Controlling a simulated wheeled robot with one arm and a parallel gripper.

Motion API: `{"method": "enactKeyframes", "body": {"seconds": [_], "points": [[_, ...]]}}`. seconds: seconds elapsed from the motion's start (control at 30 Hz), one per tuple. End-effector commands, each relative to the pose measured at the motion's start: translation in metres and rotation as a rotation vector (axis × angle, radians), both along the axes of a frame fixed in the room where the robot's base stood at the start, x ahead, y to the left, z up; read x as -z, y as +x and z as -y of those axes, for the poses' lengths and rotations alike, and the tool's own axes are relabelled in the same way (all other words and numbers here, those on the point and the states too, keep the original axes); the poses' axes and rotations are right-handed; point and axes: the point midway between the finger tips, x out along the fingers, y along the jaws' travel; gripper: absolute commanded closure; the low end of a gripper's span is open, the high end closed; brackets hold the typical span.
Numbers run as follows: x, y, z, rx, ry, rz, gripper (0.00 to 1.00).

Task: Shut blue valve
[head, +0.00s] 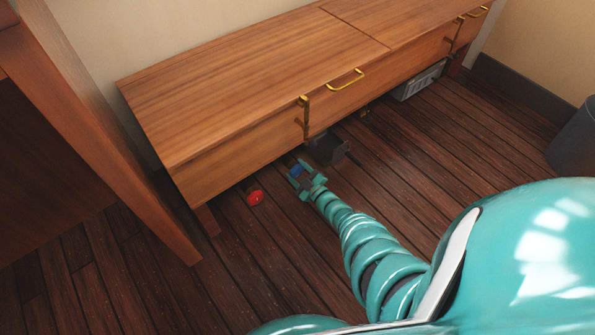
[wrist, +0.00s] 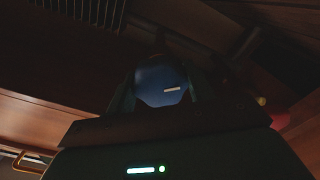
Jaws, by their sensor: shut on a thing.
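The blue valve (head: 296,170) sits low at the front edge under the wooden bench, just above the floor. In the wrist view its round blue knob (wrist: 161,84), with a small pale mark on it, lies between my two fingers. My gripper (head: 303,176) is shut on the blue valve, with a finger on either side of the knob. In the wrist view my gripper (wrist: 163,92) hides the sides of the knob. The pipe behind the valve is mostly hidden.
A red valve (head: 255,197) is left of the blue one, close to my gripper. A dark box (head: 327,149) and a grey crate (head: 419,82) are under the bench (head: 250,75). A dark bin (head: 577,138) stands at right. The floor in front is clear.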

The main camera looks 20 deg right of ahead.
Motion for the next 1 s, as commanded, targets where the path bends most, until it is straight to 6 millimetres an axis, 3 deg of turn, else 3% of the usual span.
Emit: {"method": "enactKeyframes", "body": {"seconds": [0.27, 1.0], "points": [[0.0001, 0.0006, -0.0002, 0.001, 0.132, -0.049, 0.7], [0.0012, 0.0, 0.0003, 0.0, 0.796, -0.289, 0.7]]}}
